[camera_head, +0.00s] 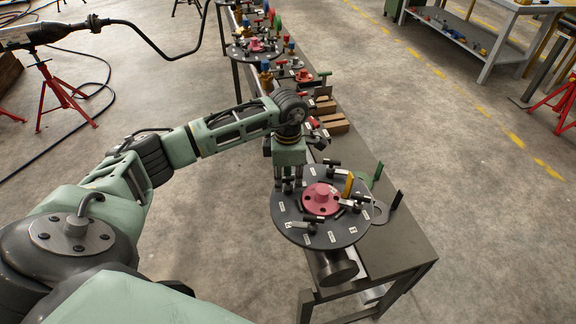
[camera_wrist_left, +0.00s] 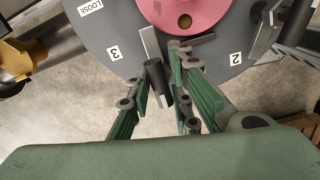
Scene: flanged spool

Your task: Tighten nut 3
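The dark grey round flange (camera_head: 290,232) with a pink-red hub (camera_head: 322,199) lies at the near end of the bench, with numbered white labels and several small black-and-grey clamp-like parts around it. My left gripper (camera_head: 289,184) points down at the flange's far-left edge. In the left wrist view, label 3 (camera_wrist_left: 114,53) is left of the gripper (camera_wrist_left: 165,75) and label 2 (camera_wrist_left: 235,58) right. The fingers look parted, with a dark upright cylinder (camera_wrist_left: 157,80) between them; contact cannot be told. No nut is clearly made out. My right gripper is not in view.
A LOOSE label (camera_wrist_left: 90,7) sits on the flange beyond label 3. A yellow upright piece (camera_head: 349,184) and a green bracket (camera_head: 372,176) stand at the flange's right. Brown blocks (camera_head: 333,123) and more spools lie farther along the bench (camera_head: 400,245). The bench's near right corner is clear.

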